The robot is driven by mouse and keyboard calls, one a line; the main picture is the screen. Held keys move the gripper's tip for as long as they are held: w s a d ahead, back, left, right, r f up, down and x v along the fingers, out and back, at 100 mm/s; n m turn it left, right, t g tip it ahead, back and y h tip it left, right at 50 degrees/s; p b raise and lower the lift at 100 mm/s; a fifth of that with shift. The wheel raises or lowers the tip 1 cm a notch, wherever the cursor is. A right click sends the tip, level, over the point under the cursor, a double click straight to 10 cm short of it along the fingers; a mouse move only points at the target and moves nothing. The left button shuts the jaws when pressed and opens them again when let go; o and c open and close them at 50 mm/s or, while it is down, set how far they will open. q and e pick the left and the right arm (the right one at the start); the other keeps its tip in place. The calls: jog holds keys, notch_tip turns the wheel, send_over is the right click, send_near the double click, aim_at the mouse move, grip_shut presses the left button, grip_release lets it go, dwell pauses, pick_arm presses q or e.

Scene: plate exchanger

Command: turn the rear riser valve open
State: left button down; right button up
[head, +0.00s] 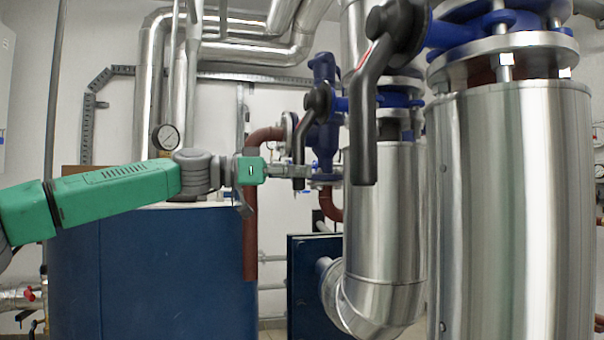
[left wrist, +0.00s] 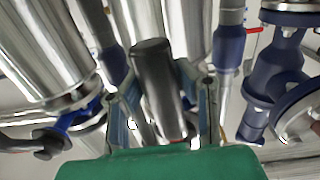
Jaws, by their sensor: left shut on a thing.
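The rear riser valve has a black lever (head: 300,140) that hangs straight down from its hub (head: 318,98) on a blue valve body. My left gripper (head: 297,171) reaches in from the left and is shut on the lower end of this lever. In the left wrist view, the black lever (left wrist: 155,80) stands between the two fingers of my left gripper (left wrist: 165,105). The fingers partly hide the lever's lower end in the head view. My right gripper is in neither view.
A nearer valve with a larger black lever (head: 364,130) hangs just right of the rear one. Thick silver pipes (head: 510,210) fill the right side. A blue cabinet (head: 150,270) stands below my left arm. A pressure gauge (head: 166,138) is close behind the arm.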

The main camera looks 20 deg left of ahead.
pick_arm(q)
jog(key=shift+w+a+f+m, duration=0.25)
jog(key=shift+w+f+m, duration=0.05)
jog(key=shift+w+f, duration=0.15)
jog(key=c, duration=1.6)
grip_release()
jog(key=shift+a, duration=0.1)
jog(key=o, duration=0.4)
jog(key=shift+w, duration=0.15)
jog(key=shift+s+a+r, duration=0.2)
jog(key=shift+a+r, duration=0.1)
jog(key=v, duration=1.1)
jog(key=shift+a+f, duration=0.25)
jog(key=shift+f, duration=0.05)
jog(key=shift+d, duration=0.1)
